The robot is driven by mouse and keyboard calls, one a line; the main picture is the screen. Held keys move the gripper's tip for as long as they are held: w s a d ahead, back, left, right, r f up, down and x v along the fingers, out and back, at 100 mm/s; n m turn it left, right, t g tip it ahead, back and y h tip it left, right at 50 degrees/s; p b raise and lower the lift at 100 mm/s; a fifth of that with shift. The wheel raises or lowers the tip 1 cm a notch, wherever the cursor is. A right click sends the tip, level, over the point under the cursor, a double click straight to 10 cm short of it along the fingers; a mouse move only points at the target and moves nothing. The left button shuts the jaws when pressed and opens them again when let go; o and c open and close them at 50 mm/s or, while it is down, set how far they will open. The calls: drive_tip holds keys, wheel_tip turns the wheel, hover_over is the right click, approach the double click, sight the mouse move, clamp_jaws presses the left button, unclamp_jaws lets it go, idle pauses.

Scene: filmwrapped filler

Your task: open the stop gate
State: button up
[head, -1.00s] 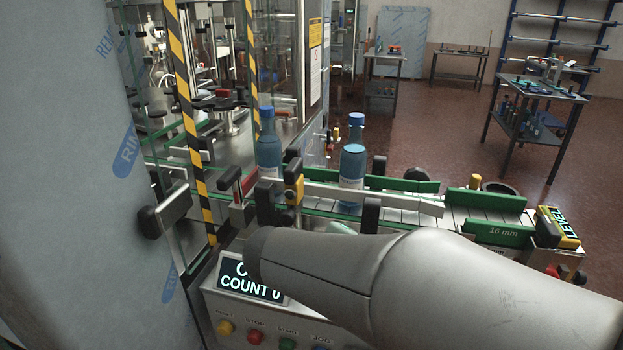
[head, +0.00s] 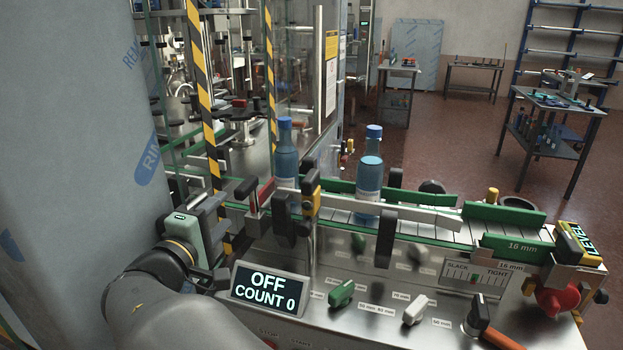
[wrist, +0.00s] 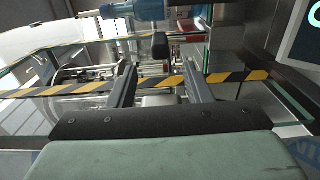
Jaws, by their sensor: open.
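The likely stop gate (head: 265,193) is a red plate with a black knob (head: 246,187), at the left of the conveyor just before the bottle by the machine guard. In the wrist view a black knob (wrist: 160,45) shows beyond and between my fingertips, with red parts behind it. My gripper (head: 212,212) is left of the gate in the head view, its pale green body over the console's left end. In the wrist view my gripper (wrist: 160,62) has its two fingers spread and nothing between them. I cannot tell whether the gate is shut.
Two blue-capped bottles (head: 369,172) stand on the conveyor (head: 420,230) behind a metal guide rail. A yellow and black block (head: 311,190) sits right of the gate. Striped posts (head: 203,95) and a grey panel (head: 70,130) bound the left. The display (head: 269,287) reads OFF, COUNT 0.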

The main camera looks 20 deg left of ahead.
sight(237, 197)
drive_tip(key=w, duration=0.3)
drive_tip(key=w+p, duration=0.1)
drive_tip(key=w, duration=0.1)
drive_tip(key=w+a, duration=0.1)
drive_tip(key=w, duration=0.2)
drive_tip(key=shift+w+p, duration=0.3)
clamp_jaws()
